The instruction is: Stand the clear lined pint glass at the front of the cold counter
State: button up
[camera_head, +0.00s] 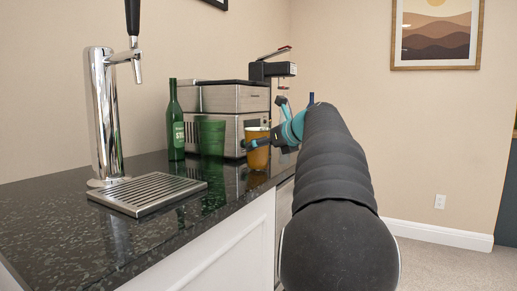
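I cannot make out a clear lined glass. An amber tumbler-shaped glass (257,158) is on the dark speckled counter (75,240), near its front edge towards the far end. A green ribbed glass (211,138) stands to its left, farther in. My gripper (252,144) is at the end of my arm, small and dark, and overlaps the upper part of the amber glass in the picture. I cannot tell whether it is touching or holding it. The fingers are too small to tell open from shut.
A chrome beer tap (105,115) stands on the left, with a slatted drip tray (147,192) in front. A green bottle (175,125) and a steel appliance (232,100) stand behind the glasses. The near counter is clear. My arm hides part of the far end.

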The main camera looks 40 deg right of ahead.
jog(key=v, duration=0.9)
